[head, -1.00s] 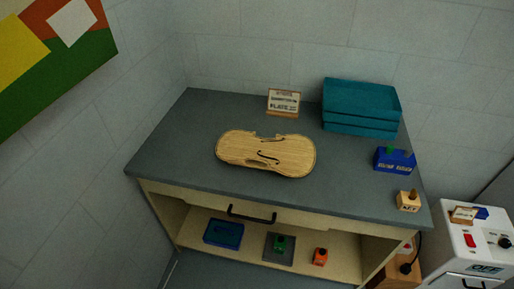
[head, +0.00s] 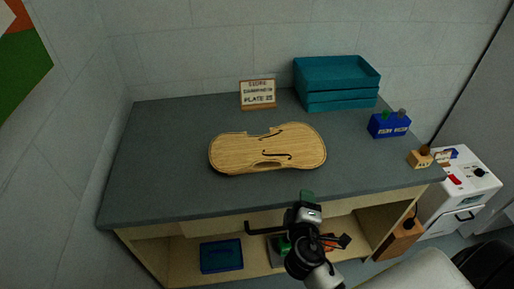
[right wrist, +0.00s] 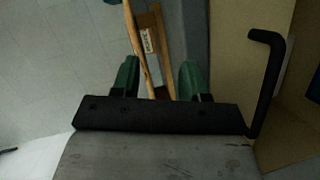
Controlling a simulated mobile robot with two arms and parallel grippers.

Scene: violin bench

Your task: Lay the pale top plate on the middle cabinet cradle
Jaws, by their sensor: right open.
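The pale top plate (head: 267,149) is a violin-shaped wooden piece with two dark f-holes, lying flat on the grey bench top. In the right wrist view a thin pale wooden edge (right wrist: 136,45), apparently the plate seen edge-on, runs toward the gap between my fingers. My right gripper (head: 306,196) is at the bench's front edge, short of the plate. Its green fingers (right wrist: 160,80) are apart and I see no grip on the plate. My left gripper is out of view. I cannot make out the middle cabinet cradle.
Teal trays (head: 338,84) and a small sign (head: 258,94) stand at the back. A blue block (head: 389,124) and a wooden block (head: 420,158) stand at the right. A white box (head: 458,188) stands beyond. A black handle (right wrist: 268,75) juts from the front. The bench's left side is clear.

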